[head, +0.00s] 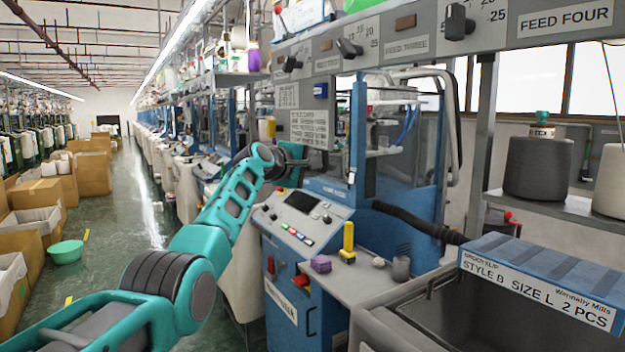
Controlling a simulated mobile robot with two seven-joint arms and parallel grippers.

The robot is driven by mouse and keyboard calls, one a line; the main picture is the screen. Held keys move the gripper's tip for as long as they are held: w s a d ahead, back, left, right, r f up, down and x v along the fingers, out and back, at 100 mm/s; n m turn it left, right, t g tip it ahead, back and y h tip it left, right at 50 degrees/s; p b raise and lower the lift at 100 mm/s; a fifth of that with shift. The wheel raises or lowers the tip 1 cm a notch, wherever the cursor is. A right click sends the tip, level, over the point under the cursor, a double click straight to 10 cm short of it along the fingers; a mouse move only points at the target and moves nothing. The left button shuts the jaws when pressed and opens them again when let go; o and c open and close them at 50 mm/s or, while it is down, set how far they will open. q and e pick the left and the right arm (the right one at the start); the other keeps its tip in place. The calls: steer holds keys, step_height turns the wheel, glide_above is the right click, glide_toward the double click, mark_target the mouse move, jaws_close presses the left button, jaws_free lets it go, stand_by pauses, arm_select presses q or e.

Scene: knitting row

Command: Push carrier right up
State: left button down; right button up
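No part is labelled as the carrier, and I cannot tell which one it is. A grey panel across the top carries dark lever knobs: one on the left (289,63), one in the middle (348,48) and one on the right (458,22). The right knob is beside the "FEED FOUR" label (565,19). My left arm reaches in from the lower left. Its gripper (312,160) is at the blue knitting machine's front, below the panel and above the control console (301,212). The fingers are small and dark, and their opening is unclear. My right gripper is not in view.
A grey shelf holds a purple block (321,264) and a yellow-handled tool (347,243). A black hose (420,225) runs to the right. A blue-topped box (545,270) sits over a dark bin at lower right. The aisle (130,220) on the left has free floor.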

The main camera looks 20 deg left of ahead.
arm_select(q)
steer(key=shift+r, duration=1.15)
steer(key=c, duration=1.1)
jaws_free()
steer(key=shift+f, duration=0.1)
steer(key=shift+f, duration=0.25)
steer(key=shift+b+v, duration=0.7)
steer(key=shift+v, duration=0.4)
steer(key=b+v, duration=0.2)
steer(key=v, duration=0.8)
steer(key=shift+s+r, duration=0.15)
steer(key=shift+s, duration=0.2)
